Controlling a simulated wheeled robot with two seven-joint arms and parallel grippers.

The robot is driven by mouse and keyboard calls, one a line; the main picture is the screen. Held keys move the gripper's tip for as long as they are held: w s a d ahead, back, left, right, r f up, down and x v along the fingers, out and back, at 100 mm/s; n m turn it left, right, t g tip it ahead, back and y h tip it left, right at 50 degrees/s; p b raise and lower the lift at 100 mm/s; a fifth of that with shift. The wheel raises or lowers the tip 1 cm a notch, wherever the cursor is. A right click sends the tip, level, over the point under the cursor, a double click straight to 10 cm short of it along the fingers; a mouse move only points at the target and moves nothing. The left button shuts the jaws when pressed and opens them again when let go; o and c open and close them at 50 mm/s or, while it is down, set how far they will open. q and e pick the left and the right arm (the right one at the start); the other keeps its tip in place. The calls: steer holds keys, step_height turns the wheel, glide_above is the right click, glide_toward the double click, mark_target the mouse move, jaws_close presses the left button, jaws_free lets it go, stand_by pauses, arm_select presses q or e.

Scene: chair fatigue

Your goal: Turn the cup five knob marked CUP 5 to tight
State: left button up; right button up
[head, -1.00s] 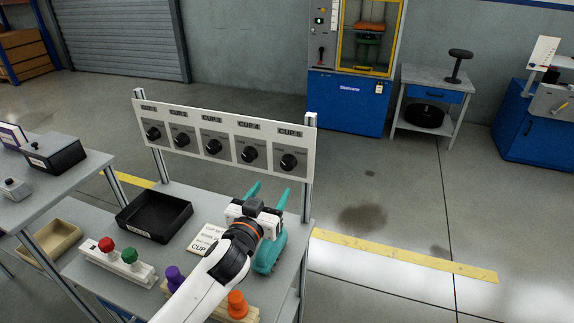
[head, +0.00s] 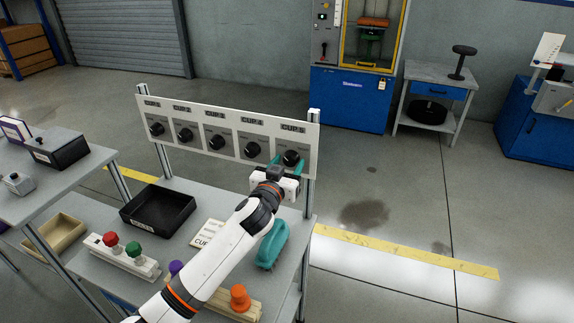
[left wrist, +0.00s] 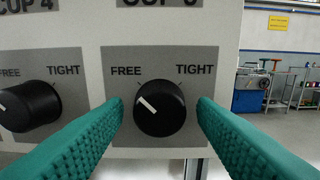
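The CUP 5 knob (head: 291,158) is black and sits at the right end of the white panel (head: 225,117). In the left wrist view the knob (left wrist: 159,107) has a white pointer line aimed up and left, toward FREE; TIGHT is at its upper right. My left gripper (head: 286,162) is at this knob. In the left wrist view its teal fingers (left wrist: 160,112) are open, one on each side of the knob, with small gaps visible. The CUP 4 knob (left wrist: 28,106) is left of the left finger. My right gripper is not in view.
Below the panel, a black tray (head: 157,222), a white card (head: 205,233), a teal object (head: 272,245) and colored pegs, including an orange one (head: 239,297), are on the grey table. Open floor lies to the right.

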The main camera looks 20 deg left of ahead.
arm_select(q)
steer(key=c, duration=0.8)
steer(key=shift+m, duration=0.4)
steer(key=m+p, duration=0.1)
steer(key=m, duration=0.1)
steer(key=shift+m+p, duration=0.35)
steer(key=shift+m, duration=0.05)
steer(key=m+p, duration=0.1)
steer(key=m, duration=0.4)
steer(key=shift+r+p, duration=0.1)
steer(key=shift+p, duration=0.3)
steer(key=m+p, duration=0.1)
steer(key=m, duration=0.4)
steer(key=m+p, duration=0.1)
steer(key=m, duration=0.3)
steer(key=shift+m, duration=0.3)
